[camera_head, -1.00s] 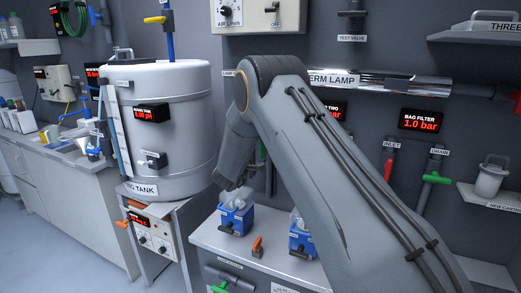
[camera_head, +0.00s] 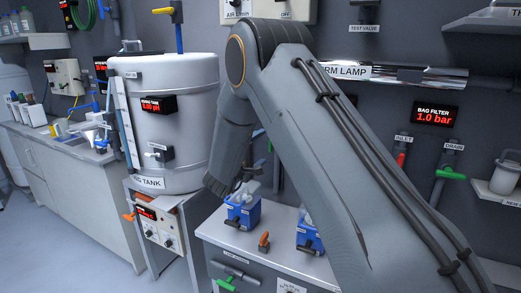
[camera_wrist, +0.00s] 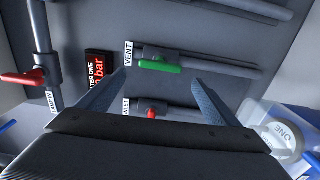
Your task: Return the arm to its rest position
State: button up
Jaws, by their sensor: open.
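My arm shows large in the head view, with its elbow raised and its forearm hanging down toward the small bench (camera_head: 215,228). The end of the forearm is above and beside a blue box (camera_head: 242,212) on that bench. My gripper's fingers are hard to make out there. In the wrist view my gripper (camera_wrist: 158,82) is open, its two fingers spread with nothing held between them. Beyond them are a green valve handle (camera_wrist: 159,66) by a VENT label and a red handle (camera_wrist: 152,113) below it.
A white tank (camera_head: 185,120) stands left of my forearm. A second blue box (camera_head: 308,238) and an orange-handled item (camera_head: 264,243) are on the small bench. The wrist view shows a red-handled valve (camera_wrist: 24,77) at left and a white lid marked ONE (camera_wrist: 283,140) at lower right.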

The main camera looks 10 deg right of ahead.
jog(key=s+d+f+m+g+y, duration=0.1)
jog(key=s+f+m+g+y, duration=0.2)
jog(key=s, duration=1.1)
jog(key=s+d+f+m+g+y, duration=0.2)
jog(key=s+m+g+y, duration=0.2)
jog(key=s, duration=1.1)
jog(key=s+d+f+m+g+y, duration=0.2)
jog(key=s+g, duration=0.4)
jog(key=s, duration=0.8)
jog(key=shift+s+f+m+y, duration=0.25)
jog(key=shift+f+m+y, duration=0.55)
jog(key=shift+m, duration=0.2)
